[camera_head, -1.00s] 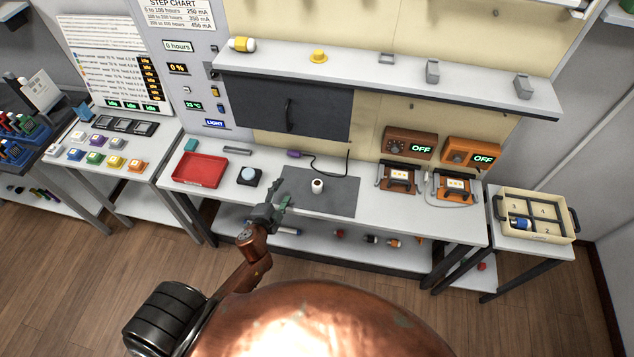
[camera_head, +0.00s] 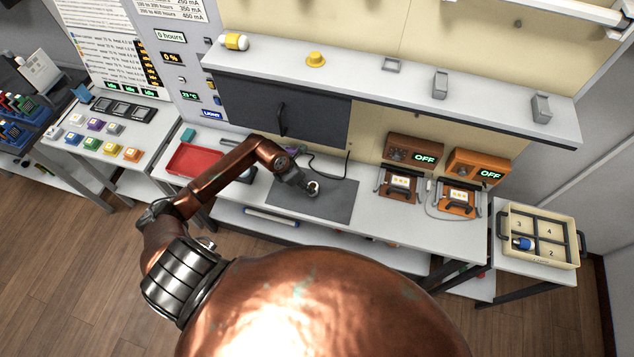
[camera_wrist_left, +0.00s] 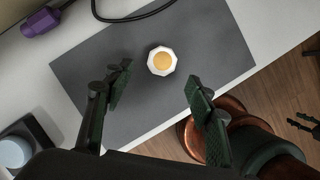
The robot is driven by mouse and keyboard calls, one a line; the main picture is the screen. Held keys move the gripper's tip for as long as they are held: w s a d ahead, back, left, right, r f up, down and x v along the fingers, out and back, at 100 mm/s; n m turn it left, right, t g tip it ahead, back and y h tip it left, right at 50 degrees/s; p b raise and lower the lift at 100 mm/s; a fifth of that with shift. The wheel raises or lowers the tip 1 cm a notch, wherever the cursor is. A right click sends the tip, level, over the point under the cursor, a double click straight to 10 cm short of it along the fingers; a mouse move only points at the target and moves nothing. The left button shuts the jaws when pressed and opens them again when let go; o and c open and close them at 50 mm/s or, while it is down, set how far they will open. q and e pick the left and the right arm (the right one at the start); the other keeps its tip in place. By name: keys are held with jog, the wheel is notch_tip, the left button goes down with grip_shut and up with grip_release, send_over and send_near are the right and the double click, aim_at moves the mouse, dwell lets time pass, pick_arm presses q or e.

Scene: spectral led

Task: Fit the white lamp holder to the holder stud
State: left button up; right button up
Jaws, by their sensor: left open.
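A small white eight-sided piece with a golden round centre, which looks like the white lamp holder (camera_wrist_left: 161,61), stands on the dark grey mat (camera_wrist_left: 100,60). In the head view the lamp holder (camera_head: 313,187) shows just beside the fingers. My left gripper (camera_wrist_left: 157,84) is open and empty, its fingers apart on either side of the piece's near side in the wrist view. In the head view my left gripper (camera_head: 301,186) is over the mat. I cannot pick out the holder stud.
A red tray (camera_head: 187,163) lies left, partly behind my arm. A purple plug (camera_wrist_left: 40,22) with a black cable lies behind the mat. A round pale button (camera_wrist_left: 14,151) is left of it. Two OFF-display units (camera_head: 411,151) (camera_head: 475,167) stand right. A partitioned crate (camera_head: 540,212) stands farther right.

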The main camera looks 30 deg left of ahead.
aim_at(312, 186)
pick_arm(q)
jog(key=x, duration=0.2)
jog(key=shift+w+d+f, duration=0.2)
jog(key=shift+d, duration=0.1)
jog(key=p+x, duration=0.1)
jog(key=x, duration=0.2)
jog(key=shift+w+d+f, duration=0.1)
jog(key=shift+w+f, duration=0.1)
jog(key=shift+f, duration=0.1)
jog(key=shift+w+f, duration=0.15)
jog(key=shift+f, duration=0.5)
pick_arm(e)
jog(key=shift+s+d+r, duration=0.35)
jog(key=shift+s+r, duration=0.15)
jog(key=shift+r, duration=0.25)
pick_arm(q)
jog(key=shift+c, duration=0.2)
jog(key=c, duration=1.2)
pick_arm(e)
jog(key=shift+s+a, duration=0.25)
jog(key=shift+s, duration=0.1)
pick_arm(q)
jog(key=shift+r, duration=0.1)
pick_arm(e)
jog(key=shift+d, duration=0.2)
